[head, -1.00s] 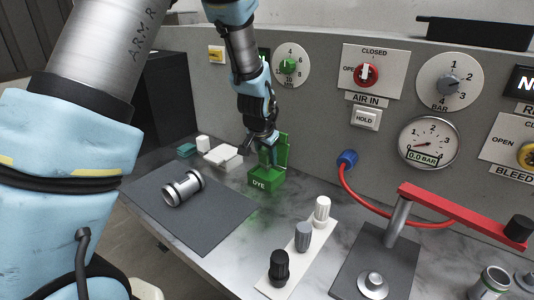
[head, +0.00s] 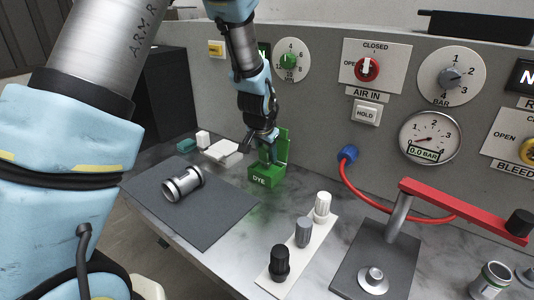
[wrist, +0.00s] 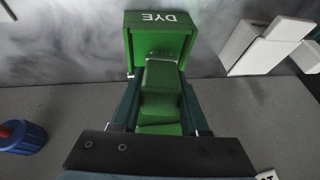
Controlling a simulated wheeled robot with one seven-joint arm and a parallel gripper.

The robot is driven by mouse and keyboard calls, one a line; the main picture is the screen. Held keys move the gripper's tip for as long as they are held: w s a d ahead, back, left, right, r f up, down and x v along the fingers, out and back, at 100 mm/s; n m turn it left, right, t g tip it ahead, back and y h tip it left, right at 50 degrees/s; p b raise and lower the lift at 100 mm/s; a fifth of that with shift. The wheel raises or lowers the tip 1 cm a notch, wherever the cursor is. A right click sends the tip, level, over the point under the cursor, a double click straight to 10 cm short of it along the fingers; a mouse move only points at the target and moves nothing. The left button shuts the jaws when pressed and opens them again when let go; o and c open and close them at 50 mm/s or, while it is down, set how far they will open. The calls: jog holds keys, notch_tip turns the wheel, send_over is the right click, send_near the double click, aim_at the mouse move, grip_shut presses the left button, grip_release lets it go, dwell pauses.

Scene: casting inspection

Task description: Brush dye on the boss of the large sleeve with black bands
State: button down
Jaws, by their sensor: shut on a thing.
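The large sleeve (head: 183,184) is silver with dark bands and lies on its side on the dark mat (head: 222,214). Its boss cannot be made out clearly. The green dye box (head: 265,178) stands behind the mat with its lid (head: 283,147) up; it also shows in the wrist view (wrist: 160,19). My gripper (head: 264,150) is over the dye box, pointing down. In the wrist view my gripper (wrist: 162,98) is shut on a green block-like thing (wrist: 162,76), seemingly the dye brush handle. Its lower end is hidden.
White blocks (head: 222,151) lie left of the dye box, close to my gripper. The panel with dials stands right behind. A white strip (head: 312,245) holds several knobbed pieces. A red lever (head: 460,208) and a small upright sleeve (head: 490,282) are at the right.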

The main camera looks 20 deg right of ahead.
jog(key=shift+f+b, duration=0.35)
jog(key=shift+f, duration=0.1)
dwell(1.3)
jog(key=shift+r, duration=0.1)
jog(key=shift+r+p, duration=2.3)
jog(key=shift+r, duration=1.15)
